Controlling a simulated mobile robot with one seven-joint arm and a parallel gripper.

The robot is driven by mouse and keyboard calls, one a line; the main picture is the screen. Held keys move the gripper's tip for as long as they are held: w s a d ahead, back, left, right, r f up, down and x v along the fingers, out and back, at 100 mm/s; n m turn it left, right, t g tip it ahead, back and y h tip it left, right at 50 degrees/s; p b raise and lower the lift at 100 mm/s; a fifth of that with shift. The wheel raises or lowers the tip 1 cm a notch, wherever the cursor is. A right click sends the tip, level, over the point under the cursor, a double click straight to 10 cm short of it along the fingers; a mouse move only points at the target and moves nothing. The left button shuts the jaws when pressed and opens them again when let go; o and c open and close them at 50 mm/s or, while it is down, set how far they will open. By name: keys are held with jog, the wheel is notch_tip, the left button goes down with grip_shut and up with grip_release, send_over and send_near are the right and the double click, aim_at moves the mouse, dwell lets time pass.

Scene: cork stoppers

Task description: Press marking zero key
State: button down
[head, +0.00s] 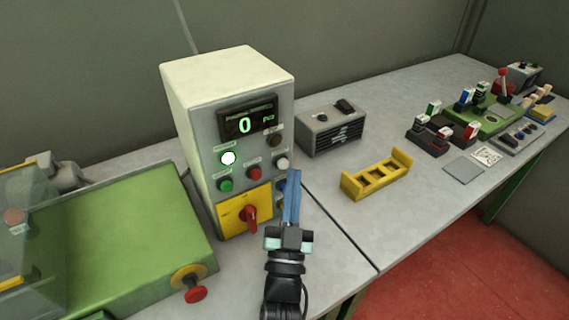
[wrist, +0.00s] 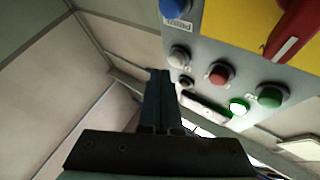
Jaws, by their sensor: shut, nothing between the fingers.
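A pale control box (head: 205,115) stands on the bench, its display (head: 246,122) reading 0. Its front carries a lit green-white button (head: 228,158), a green button (head: 225,184), a red button (head: 254,173), a white button (head: 281,163) and a dark button (head: 274,140). A blue button (head: 281,187), partly behind my fingers, shows with its label in the wrist view (wrist: 174,10). I cannot read which key is marked zero. My gripper (head: 295,173) is shut and empty, its tips just beside the white button (wrist: 179,56); I see no contact.
A red rotary switch (head: 250,214) sits on a yellow plate (head: 232,205) low on the box. A green machine (head: 125,240) with a red knob (head: 195,294) is at left. A grey device (head: 334,131) and yellow rack (head: 376,177) stand to the right, with bare bench between.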

jog(key=shift+s+d+p, duration=0.2)
jog(key=shift+s+d, duration=0.55)
jog(key=shift+s, duration=0.25)
jog(key=shift+s+d+p, duration=0.15)
jog(key=shift+s+d, duration=0.6)
jog(key=shift+s, duration=0.25)
notch_tip(320, 180, up, 30)
jog(key=n+t+p, duration=0.2)
jog(key=p, duration=0.1)
jog(key=s+r+t+p, duration=0.1)
jog(key=s+r, duration=0.5)
jog(key=r, duration=0.4)
jog(key=s+r+n+p, duration=0.1)
jog(key=s+r, duration=0.5)
jog(key=r, duration=0.4)
jog(key=shift+s+a+t+y+p, duration=0.3)
jog(key=shift+a+t+y+p, duration=0.05)
jog(key=shift+a+t+y, duration=0.05)
